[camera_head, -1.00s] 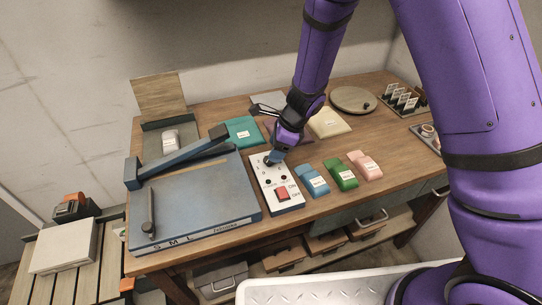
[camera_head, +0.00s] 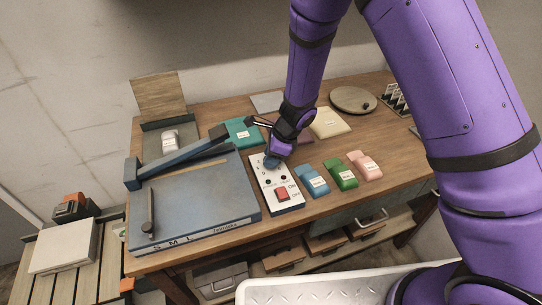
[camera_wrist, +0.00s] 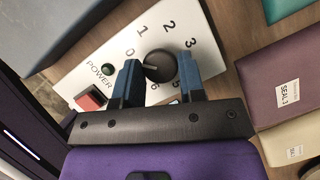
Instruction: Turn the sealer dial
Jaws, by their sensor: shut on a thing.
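The sealer's white control panel (camera_head: 283,198) lies on the wooden table beside the blue sealer bed (camera_head: 195,200). In the wrist view the dark round dial (camera_wrist: 158,66) sits on the panel (camera_wrist: 110,55), ringed by printed numbers. My gripper (camera_wrist: 158,78) is shut on the dial, one blue finger on each side of it. In the head view my gripper (camera_head: 272,160) is at the far end of the panel and hides the dial. A red switch (camera_head: 282,193) sits at the panel's near end; it also shows in the wrist view (camera_wrist: 90,98).
Blue (camera_head: 312,181), green (camera_head: 341,174) and pink (camera_head: 366,166) packets lie right of the panel. A teal packet (camera_head: 241,131) and a cream one (camera_head: 327,123) lie behind. The sealer's raised lever arm (camera_head: 180,157) stands left of my gripper.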

